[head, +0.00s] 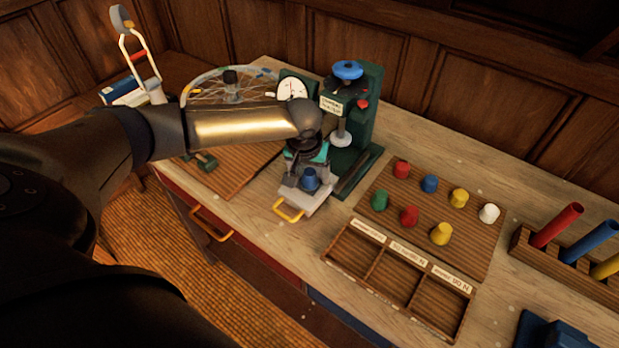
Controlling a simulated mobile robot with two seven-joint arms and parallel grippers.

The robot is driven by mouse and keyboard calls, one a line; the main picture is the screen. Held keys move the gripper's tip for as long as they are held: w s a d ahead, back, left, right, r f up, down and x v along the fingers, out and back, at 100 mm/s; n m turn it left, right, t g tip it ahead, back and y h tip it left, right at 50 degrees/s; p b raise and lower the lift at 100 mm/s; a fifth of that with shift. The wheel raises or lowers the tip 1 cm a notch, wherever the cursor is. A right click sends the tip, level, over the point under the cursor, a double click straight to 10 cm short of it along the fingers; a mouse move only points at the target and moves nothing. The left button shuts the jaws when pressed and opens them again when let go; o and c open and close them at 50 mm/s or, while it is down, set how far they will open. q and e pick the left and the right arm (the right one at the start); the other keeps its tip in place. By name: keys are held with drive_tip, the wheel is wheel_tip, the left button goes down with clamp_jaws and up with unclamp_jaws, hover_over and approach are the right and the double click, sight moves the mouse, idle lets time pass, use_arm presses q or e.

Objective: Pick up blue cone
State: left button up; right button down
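A blue cone (310,180) is at a small grey plate with a yellow handle (289,210), in front of the green press (356,128). My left gripper (308,172) points down right over this cone. Its fingertips are too small and dark to tell whether they grip the cone or stand open around it. A second blue cone (429,183) stands on the wooden board (465,240) among red, green, yellow and white cones. My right gripper is not in view.
A three-part sorting tray (384,267) with paper labels lies in front of the cones. A rack (562,262) with red, blue and yellow tubes stands at right. A dial gauge (292,88) and a spoked wheel (228,88) are behind my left arm.

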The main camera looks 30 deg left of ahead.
use_arm(q)
clamp_jaws()
idle(0.4)
drive_tip(key=shift+r, duration=0.15)
